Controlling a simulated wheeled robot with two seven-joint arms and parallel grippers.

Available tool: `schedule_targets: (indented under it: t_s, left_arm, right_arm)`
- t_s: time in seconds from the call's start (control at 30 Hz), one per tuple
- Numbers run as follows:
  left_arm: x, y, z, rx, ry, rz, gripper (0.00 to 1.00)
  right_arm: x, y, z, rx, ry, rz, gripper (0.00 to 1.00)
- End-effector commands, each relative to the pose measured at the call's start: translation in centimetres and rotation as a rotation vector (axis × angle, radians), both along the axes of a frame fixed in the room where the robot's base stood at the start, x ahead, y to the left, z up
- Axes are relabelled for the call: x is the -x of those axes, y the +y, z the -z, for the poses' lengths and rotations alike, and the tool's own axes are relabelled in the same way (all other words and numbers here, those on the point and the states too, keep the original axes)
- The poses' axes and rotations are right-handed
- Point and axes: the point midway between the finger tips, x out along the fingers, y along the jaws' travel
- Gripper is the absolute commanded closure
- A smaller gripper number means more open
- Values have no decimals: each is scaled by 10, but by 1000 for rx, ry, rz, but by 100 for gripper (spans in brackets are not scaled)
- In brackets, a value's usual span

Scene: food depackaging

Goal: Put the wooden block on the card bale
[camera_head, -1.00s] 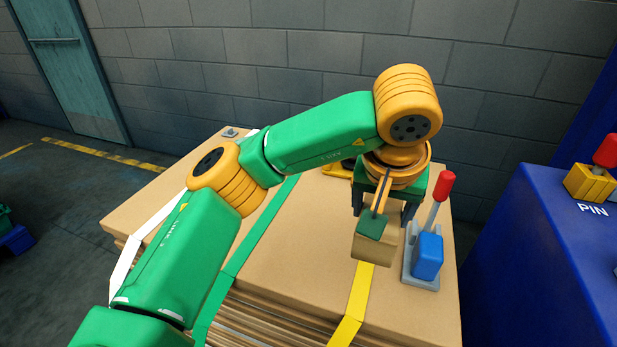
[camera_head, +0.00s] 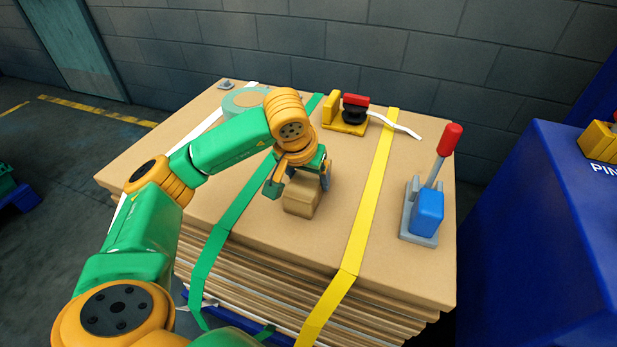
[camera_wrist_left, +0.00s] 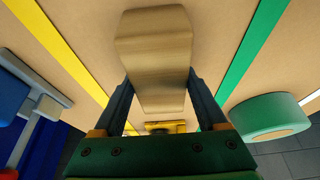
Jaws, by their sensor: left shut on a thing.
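The wooden block (camera_head: 302,197) is tan and sits between the fingers of my left gripper (camera_head: 306,180), over the middle of the card bale (camera_head: 400,265). My left gripper is shut on it. In the left wrist view the block (camera_wrist_left: 155,50) fills the space between the two dark fingers (camera_wrist_left: 157,95). The block is at or just above the bale's top, between the green strap (camera_head: 232,215) and the yellow strap (camera_head: 372,190); I cannot tell whether it touches. My right gripper is not in view.
A tool with a red-tipped lever and blue body (camera_head: 427,212) stands at the bale's right. A yellow, red and black device (camera_head: 347,115) and a green tape roll (camera_head: 243,103) lie at the back. A blue cabinet (camera_head: 530,240) stands right of the bale.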

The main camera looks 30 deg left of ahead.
Motion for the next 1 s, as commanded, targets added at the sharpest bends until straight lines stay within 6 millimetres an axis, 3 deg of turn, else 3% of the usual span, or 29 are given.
schedule_targets:
  t_s: [0.27, 0.3, 0.4, 0.7, 1.0]
  left_arm:
    - [0, 0, 2, 1, -1, -1, 94]
    - [0, 0, 2, 0, 0, -1, 20]
    - [0, 0, 2, 1, 0, -1, 0]
    - [2, -1, -7, 2, -3, 1, 0]
    - [29, -7, -80, 0, -7, -1, 0]
  right_arm:
    - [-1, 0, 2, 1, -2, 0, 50]
    - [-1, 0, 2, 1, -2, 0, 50]
    - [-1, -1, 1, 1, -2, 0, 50]
    - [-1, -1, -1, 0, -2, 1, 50]
    - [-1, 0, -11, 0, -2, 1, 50]
